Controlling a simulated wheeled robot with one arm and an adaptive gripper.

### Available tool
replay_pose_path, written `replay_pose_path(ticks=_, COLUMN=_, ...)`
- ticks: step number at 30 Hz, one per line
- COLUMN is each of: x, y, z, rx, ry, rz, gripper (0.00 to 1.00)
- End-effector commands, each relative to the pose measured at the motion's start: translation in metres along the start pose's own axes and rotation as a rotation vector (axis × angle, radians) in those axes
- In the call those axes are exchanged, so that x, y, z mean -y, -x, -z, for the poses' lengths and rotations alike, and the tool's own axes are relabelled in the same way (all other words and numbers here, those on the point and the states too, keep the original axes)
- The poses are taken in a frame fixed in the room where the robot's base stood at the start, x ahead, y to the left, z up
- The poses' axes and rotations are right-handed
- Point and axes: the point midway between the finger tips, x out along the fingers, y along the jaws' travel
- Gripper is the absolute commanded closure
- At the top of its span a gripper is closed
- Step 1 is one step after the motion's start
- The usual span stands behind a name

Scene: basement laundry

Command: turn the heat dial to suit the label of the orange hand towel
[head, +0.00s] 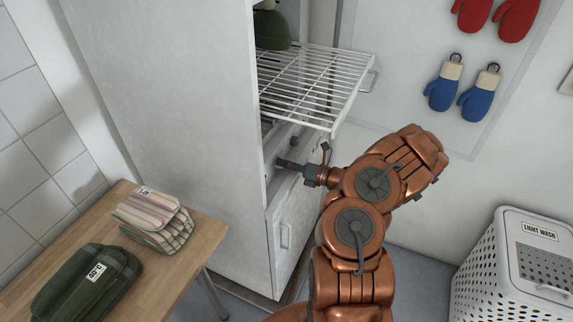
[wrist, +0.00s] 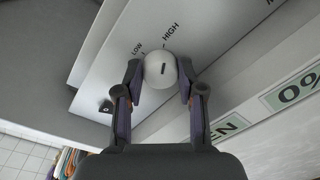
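The heat dial (wrist: 160,70) is a round white knob with a short dark mark, set on a pale panel lettered LOW and HIGH. The mark stands nearly upright in the wrist view. My gripper (wrist: 161,80) has one finger on each side of the dial, and the pads appear to meet its edges. In the head view my gripper (head: 285,163) is at the white cabinet's front, below the wire rack; the dial is hidden there. I cannot make out an orange hand towel or its label. Blurred coloured cloths (wrist: 68,162) show at the wrist view's lower left.
A wire rack (head: 310,85) juts out of the cabinet (head: 165,95) above my gripper. A wooden table (head: 165,275) holds a green towel labelled 40°C (head: 85,285) and a striped stack (head: 153,218). A LIGHT WASH basket (head: 510,265) stands right. Mitts (head: 440,93) hang on the wall.

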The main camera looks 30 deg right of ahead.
Motion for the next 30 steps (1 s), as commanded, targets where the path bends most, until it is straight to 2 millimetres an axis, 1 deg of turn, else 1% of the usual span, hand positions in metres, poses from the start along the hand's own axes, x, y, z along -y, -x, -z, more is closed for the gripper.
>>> replay_pose_path(ticks=1, x=-0.001, y=0.0, z=0.0, rx=0.0, ry=0.001, rz=-0.001, gripper=0.55)
replay_pose_path(ticks=6, x=0.0, y=0.0, z=0.0, rx=-0.001, ry=0.001, rz=0.0, gripper=0.38)
replay_pose_path(ticks=17, x=0.0, y=0.002, z=0.0, rx=0.0, ry=0.001, rz=0.001, gripper=0.37)
replay_pose_path(ticks=20, x=0.001, y=0.009, z=-0.001, rx=0.001, ry=0.001, rz=0.002, gripper=0.37)
replay_pose_path(ticks=23, x=0.001, y=0.021, z=-0.001, rx=0.002, ry=0.001, rz=0.003, gripper=0.37)
replay_pose_path(ticks=30, x=0.001, y=0.061, z=-0.001, rx=0.001, ry=0.002, rz=0.005, gripper=0.37)
